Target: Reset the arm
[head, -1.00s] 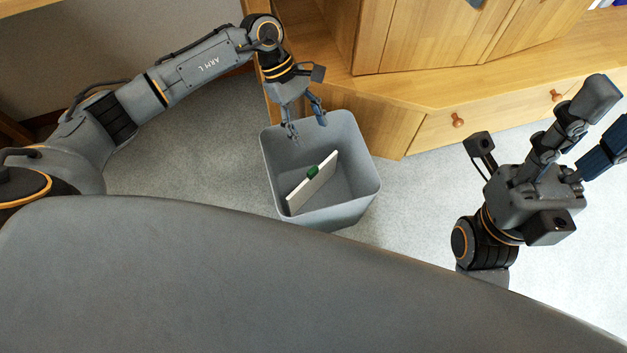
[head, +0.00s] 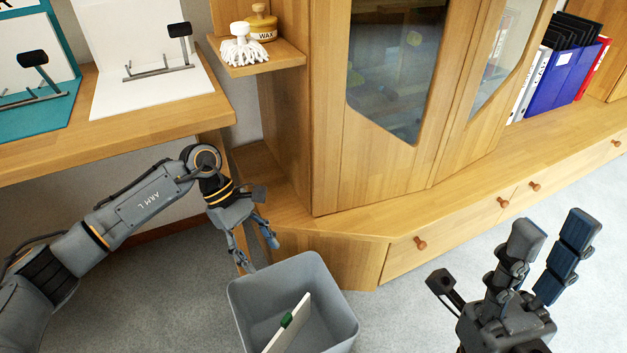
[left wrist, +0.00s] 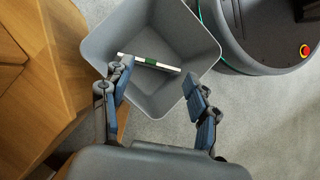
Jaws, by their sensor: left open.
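My left gripper (head: 258,256) is open and empty in the head view, just above the back left rim of a grey bin (head: 246,312). In the left wrist view its two fingers (left wrist: 157,105) stand apart over the near side of the bin (left wrist: 185,30). A flat white piece with a green part (head: 288,320) leans inside the bin; it also shows in the left wrist view (left wrist: 150,63), clear of the fingers. My right gripper (head: 545,252) is at the lower right of the head view, fingers pointing up and spread, with nothing between them.
A wooden cabinet (head: 400,150) with a low drawer ledge (head: 470,228) stands behind the bin. A wooden desk (head: 150,125) is at upper left. Carpet is clear right of the bin.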

